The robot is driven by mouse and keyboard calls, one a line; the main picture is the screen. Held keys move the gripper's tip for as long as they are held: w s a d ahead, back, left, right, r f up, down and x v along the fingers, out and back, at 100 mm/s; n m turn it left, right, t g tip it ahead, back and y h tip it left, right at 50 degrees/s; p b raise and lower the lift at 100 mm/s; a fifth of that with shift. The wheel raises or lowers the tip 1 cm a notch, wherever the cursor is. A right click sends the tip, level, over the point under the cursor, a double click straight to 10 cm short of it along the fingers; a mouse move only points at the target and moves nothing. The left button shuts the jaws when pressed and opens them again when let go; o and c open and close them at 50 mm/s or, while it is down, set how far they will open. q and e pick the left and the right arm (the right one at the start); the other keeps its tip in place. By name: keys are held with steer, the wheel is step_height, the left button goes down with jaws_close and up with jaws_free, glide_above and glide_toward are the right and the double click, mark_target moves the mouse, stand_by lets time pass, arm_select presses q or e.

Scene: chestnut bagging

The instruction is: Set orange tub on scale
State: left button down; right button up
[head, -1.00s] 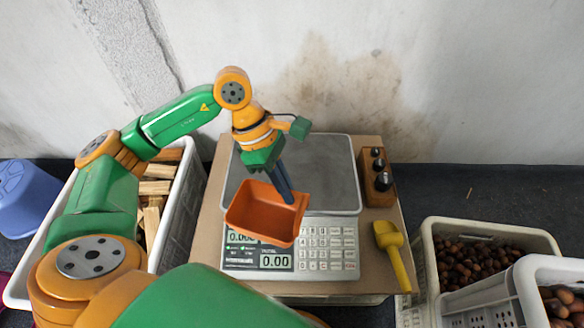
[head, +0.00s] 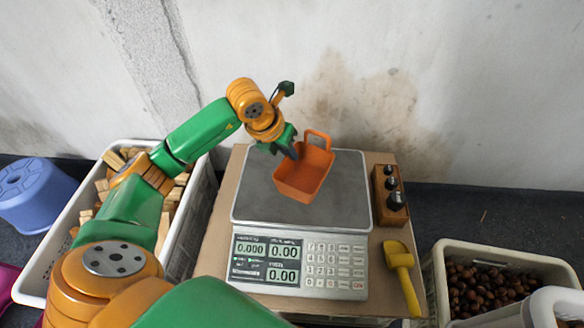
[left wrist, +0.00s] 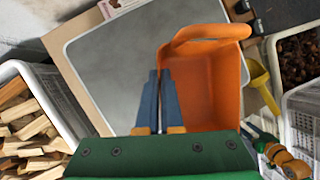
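My left gripper (head: 294,152) is shut on the tub's left side wall. In the left wrist view, its two blue fingers (left wrist: 160,102) are close together at the edge of the tub (left wrist: 205,88), and they hide part of the wall. The scale's display shows zeros.
A white crate of wood pieces (head: 33,262) stands left of the scale, with a blue stool (head: 38,195) beyond. A block with dark knobs (head: 388,187) and a yellow scoop (head: 399,258) lie to the right. A crate of chestnuts (head: 545,258) stands farther right.

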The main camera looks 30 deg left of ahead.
arm_select(q)
steer(key=w+f, duration=0.1)
steer(key=w+a+f, duration=0.1)
steer(key=f, duration=0.1)
steer(key=w+f+b, duration=0.1)
steer(key=shift+a+f, duration=0.25)
steer(key=shift+a, duration=0.05)
step_height(320, 180, down, 3)
steer(key=shift+a+f+b, duration=0.1)
steer(key=shift+b, duration=0.7)
steer(key=c, duration=1.1)
jaws_free()
arm_select(e)
step_height(320, 180, up, 7)
steer(key=w, duration=0.2)
steer(key=shift+w+a+f+t, duration=0.2)
steer(key=shift+w+a+t, duration=0.1)
steer(key=shift+w, duration=0.05)
steer(key=shift+r, duration=0.1)
arm_select(q)
steer(key=p+v, duration=0.4)
steer(key=v, duration=0.8)
arm_select(e)
steer(key=s+f, duration=0.3)
steer(key=f, duration=0.4)
steer(key=shift+s+d+f+g, duration=0.2)
steer(key=shift+d+f+g, duration=0.15)
steer(key=shift+d+g, duration=0.05)
